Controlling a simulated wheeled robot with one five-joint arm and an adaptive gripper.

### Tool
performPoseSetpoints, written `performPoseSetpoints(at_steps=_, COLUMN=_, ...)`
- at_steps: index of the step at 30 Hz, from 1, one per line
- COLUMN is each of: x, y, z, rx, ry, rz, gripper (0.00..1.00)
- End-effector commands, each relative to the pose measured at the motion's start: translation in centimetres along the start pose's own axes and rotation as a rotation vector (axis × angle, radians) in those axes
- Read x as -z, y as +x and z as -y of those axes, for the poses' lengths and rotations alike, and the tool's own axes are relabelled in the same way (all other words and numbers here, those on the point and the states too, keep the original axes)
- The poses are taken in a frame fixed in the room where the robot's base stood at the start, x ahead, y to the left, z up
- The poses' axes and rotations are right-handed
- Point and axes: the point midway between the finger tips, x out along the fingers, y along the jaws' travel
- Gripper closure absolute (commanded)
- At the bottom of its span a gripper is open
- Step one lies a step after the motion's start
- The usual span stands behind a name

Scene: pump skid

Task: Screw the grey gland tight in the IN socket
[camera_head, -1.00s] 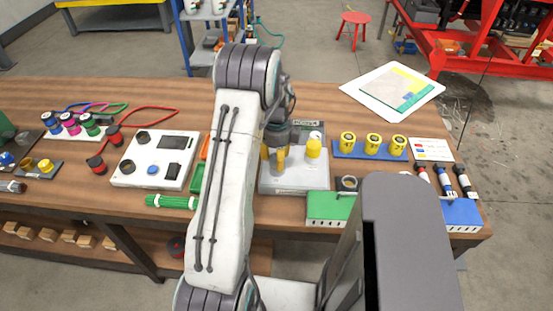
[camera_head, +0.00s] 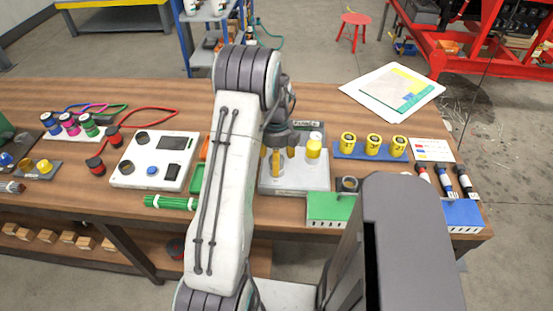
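My gripper (camera_head: 276,160) points down over the left part of a light grey box (camera_head: 310,184) on the bench. Its yellowish fingers are partly hidden by my arm. I cannot tell whether they are open or shut on something. I cannot make out the grey gland or the IN socket; that area lies behind the gripper and arm. A yellow capped part (camera_head: 313,149) stands upright on the box, right of the gripper and apart from it.
A blue rack with several yellow parts (camera_head: 373,143) stands to the right. A green block (camera_head: 330,207) and a dark ring-like part (camera_head: 348,185) are at the front. A white control panel (camera_head: 128,172) and green bundle (camera_head: 170,202) lie left.

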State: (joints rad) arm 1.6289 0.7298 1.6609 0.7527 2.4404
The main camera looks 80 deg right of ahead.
Motion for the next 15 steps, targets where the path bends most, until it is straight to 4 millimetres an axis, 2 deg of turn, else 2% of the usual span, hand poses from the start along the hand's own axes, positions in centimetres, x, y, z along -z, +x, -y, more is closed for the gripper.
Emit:
performPoseSetpoints(at_steps=11, x=-0.04, y=-0.04, z=0.03, rx=0.001, ry=-0.012, rz=0.002, gripper=0.30)
performPoseSetpoints(at_steps=15, x=-0.04, y=0.04, z=0.03, rx=0.001, ry=-0.114, rz=0.001, gripper=0.30)
